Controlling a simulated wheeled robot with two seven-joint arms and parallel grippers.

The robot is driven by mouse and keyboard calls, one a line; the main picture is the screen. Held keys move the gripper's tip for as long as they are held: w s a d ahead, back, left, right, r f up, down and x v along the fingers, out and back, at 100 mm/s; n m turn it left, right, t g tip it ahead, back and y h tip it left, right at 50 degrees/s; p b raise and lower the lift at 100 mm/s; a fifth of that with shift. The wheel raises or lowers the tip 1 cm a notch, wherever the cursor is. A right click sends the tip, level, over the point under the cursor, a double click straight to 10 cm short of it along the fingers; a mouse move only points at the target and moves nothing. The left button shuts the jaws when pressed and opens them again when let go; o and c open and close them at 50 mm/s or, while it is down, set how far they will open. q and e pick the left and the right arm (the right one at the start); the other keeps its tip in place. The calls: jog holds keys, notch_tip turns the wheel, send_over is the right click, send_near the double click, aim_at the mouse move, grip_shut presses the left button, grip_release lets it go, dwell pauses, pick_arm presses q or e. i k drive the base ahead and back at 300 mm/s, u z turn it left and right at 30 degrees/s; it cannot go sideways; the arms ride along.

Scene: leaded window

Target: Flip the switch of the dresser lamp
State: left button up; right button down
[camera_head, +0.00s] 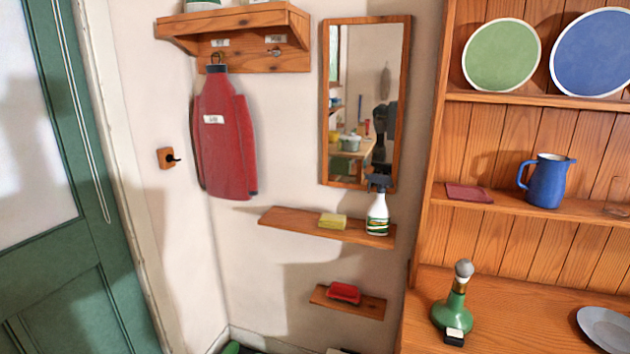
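The dresser lamp (449,314) stands upright on the wooden dresser top (510,300) at the lower right. It has a green, bottle-shaped base, a brass-coloured neck and a bare grey bulb (463,268). A small dark block with a white top (455,333) sits at the front of its base and looks like its switch. I cannot tell which way it is set. The bulb shows no clear glow. Neither of my grippers is in view.
A grey plate (606,328) lies right of the lamp. Above are a blue jug (547,181) and a dark red flat item (469,193) on a dresser shelf. Left of the dresser, small wall shelves hold a spray bottle (378,213) and a red item (344,292). A wall switch (168,158) is near the green door (70,270).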

aim_at(458, 333)
jog(key=u, duration=1)
jog(key=k, duration=0.55)
jog(key=z, duration=0.4)
